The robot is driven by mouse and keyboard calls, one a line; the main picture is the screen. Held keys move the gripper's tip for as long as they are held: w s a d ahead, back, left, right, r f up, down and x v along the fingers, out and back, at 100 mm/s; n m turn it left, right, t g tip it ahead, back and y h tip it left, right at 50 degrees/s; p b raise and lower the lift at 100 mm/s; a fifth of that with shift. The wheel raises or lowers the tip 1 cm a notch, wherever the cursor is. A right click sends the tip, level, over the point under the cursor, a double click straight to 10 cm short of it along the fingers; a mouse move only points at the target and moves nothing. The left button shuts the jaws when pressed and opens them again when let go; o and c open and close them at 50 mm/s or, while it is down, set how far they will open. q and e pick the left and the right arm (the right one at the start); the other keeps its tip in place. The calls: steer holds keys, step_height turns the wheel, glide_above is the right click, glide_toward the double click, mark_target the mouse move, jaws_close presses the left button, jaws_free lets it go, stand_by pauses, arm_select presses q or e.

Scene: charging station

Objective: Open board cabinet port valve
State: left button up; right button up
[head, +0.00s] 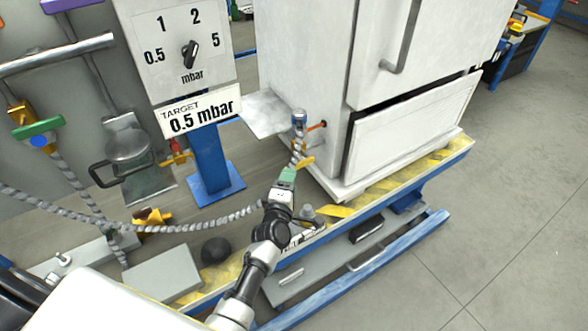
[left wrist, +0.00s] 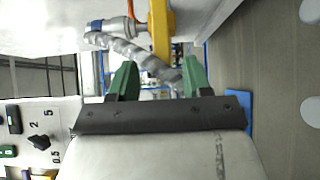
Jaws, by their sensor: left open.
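The white cabinet (head: 300,60) stands on a platform, with a port on its lower left side. A metal hose fitting (head: 299,118) with a blue band is at the port, beside a small orange part (head: 317,126). A yellow valve handle (head: 305,162) shows close to my left gripper (head: 288,174). In the left wrist view the yellow handle (left wrist: 160,30) lies ahead of the fingertips, beside the fitting (left wrist: 112,27). My left gripper (left wrist: 160,82) is open, its green fingers apart. A grey braided hose (left wrist: 125,48) passes just beyond them; contact is unclear. My right gripper is not seen.
A dial panel (head: 180,45) with a "TARGET 0.5 mbar" sign stands on a blue post left of the cabinet. A long braided hose (head: 195,222) crosses the platform. A dark round object (head: 215,250) lies near my arm. The floor at right is clear.

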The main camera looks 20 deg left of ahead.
mark_target(294, 167)
arm_select(q)
steer(key=w, duration=0.2)
steer(key=w+b, duration=0.2)
steer(key=w, duration=0.1)
steer(key=shift+w+a+f, duration=0.15)
steer(key=shift+w+a, duration=0.15)
steer(key=shift+w, duration=0.1)
steer(key=shift+c, duration=1.9)
jaws_close()
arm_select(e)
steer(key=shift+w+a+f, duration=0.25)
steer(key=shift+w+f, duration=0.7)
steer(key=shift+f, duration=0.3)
